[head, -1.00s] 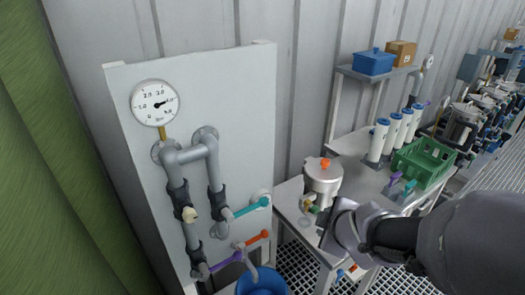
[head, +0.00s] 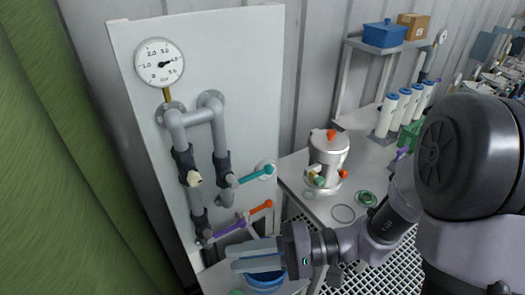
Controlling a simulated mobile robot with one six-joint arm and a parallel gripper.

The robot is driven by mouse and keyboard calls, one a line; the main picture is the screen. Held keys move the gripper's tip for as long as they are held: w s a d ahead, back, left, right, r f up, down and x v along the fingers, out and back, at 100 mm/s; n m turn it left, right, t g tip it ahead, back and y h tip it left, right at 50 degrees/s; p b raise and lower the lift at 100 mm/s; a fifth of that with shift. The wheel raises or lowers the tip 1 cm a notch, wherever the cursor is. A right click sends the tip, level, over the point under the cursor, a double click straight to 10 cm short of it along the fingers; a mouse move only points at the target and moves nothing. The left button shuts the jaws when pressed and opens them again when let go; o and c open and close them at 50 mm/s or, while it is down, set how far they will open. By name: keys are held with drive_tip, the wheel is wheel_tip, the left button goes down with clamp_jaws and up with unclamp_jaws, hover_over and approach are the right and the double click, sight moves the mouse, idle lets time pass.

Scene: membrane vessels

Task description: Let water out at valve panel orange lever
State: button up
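The orange lever (head: 262,207) sits on the valve panel (head: 250,60), low on its right side, and points up to the right. A purple lever (head: 228,229) lies just left of it and a teal lever (head: 256,173) is above it. My gripper (head: 234,257) is below the orange and purple levers, fingers pointing left. Its two fingers are apart with nothing between them, and it appears clear of the levers. The outlet under the orange lever is hidden behind my gripper. A blue bucket (head: 264,286) is partly hidden below my gripper.
A pressure gauge (head: 159,63) and grey pipes (head: 198,117) are on the panel. A green curtain (head: 60,170) hangs at left. To the right, a table (head: 300,166) holds a steel vessel (head: 328,155), rings and white cartridges (head: 408,105).

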drive_tip(key=w+d+f+m+t+y, duration=0.1)
drive_tip(key=w+f+m+t+y, duration=0.1)
drive_tip(key=w+f+m+t, duration=0.25)
drive_tip(key=m+t+h, duration=0.5)
drive_tip(key=t+h, duration=0.3)
drive_tip(key=t, duration=0.4)
approach(260, 207)
drive_tip(key=b+x, duration=0.1)
drive_tip(key=x, duration=0.9)
drive_tip(key=shift+f, duration=0.2)
clamp_jaws()
